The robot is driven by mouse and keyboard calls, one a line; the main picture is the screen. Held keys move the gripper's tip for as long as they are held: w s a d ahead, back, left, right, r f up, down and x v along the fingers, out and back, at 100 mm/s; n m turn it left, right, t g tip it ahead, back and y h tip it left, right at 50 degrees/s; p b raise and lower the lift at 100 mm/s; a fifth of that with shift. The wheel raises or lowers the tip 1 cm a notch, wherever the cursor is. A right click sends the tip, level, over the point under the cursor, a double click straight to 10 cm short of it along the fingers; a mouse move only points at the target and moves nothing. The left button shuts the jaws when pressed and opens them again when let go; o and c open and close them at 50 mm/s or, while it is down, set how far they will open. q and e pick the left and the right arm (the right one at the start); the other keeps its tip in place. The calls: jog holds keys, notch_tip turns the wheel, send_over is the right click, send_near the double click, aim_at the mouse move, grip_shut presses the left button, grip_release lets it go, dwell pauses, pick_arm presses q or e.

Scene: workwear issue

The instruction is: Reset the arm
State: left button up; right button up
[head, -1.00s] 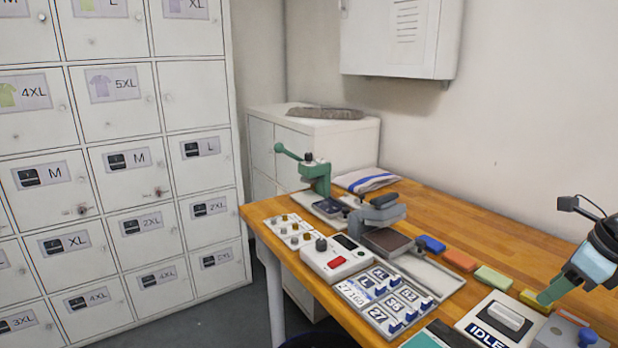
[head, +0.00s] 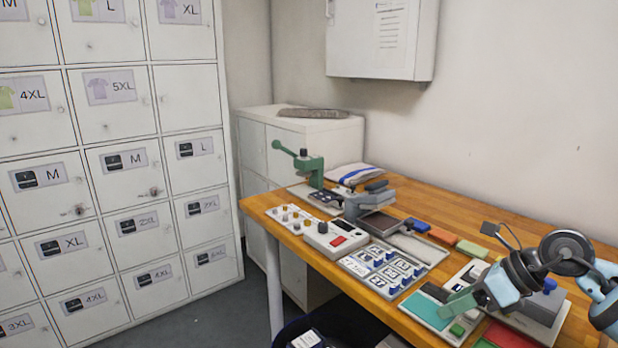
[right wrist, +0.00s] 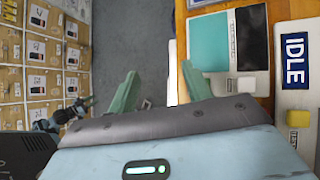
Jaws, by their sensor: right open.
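My right arm comes in from the right in the head view. Its green-fingered right gripper (head: 460,303) is over the front right of the wooden workbench (head: 470,226), near a teal pad (head: 428,309). In the right wrist view the two green fingers of the right gripper (right wrist: 160,88) are spread apart with nothing between them. Below them are grey floor and the bench's front edge. A small blue and black part at the left of that view looks like my left arm (right wrist: 70,114); its jaws are too small to read. The left gripper does not show in the head view.
The bench holds a green-handled press (head: 310,165), a grey press (head: 365,200), a control box (head: 322,238), a number tray (head: 352,266) and coloured blocks (head: 441,236). The IDLE sign (right wrist: 294,57) lies right of the gripper. White lockers (head: 110,130) stand left, with open floor between.

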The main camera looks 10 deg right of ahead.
jog(key=s+a+f+m+t+y, duration=0.15)
jog(key=a+m+t+y, duration=0.55)
jog(key=a, duration=0.8)
jog(key=s+d+f+m+h, duration=0.4)
jog(key=s+f+m+h, duration=0.35)
jog(key=m, duration=0.65)
jog(key=s+d+f+m+h, duration=0.45)
jog(key=f+m+h, duration=0.35)
jog(key=f+m, duration=0.4)
jog(key=s+a+f+m+g+y, duration=0.15)
jog(key=s+g, duration=0.25)
jog(key=s, duration=0.6)
jog(key=s+a+f+m+g+h, duration=0.1)
jog(key=s+a+f+m+g, duration=0.3)
jog(key=s, duration=0.6)
jog(key=s+f+m+g+y, duration=0.15)
jog(key=s+g, duration=0.35)
jog(key=s, duration=0.5)
pick_arm(q)
jog(key=w+r+t+p, duration=0.1)
jog(key=w+r+p, duration=0.3)
jog(key=r, duration=0.3)
jog(key=shift+w+a+t+p, duration=0.2)
jog(key=shift+a+t+p, duration=0.15)
jog(key=shift+p, duration=0.3)
pick_arm(e)
jog(key=w+a+f+t+y, duration=0.1)
jog(key=w+a+f+t, duration=0.2)
jog(key=w+t, duration=0.7)
jog(key=shift+w, duration=0.3)
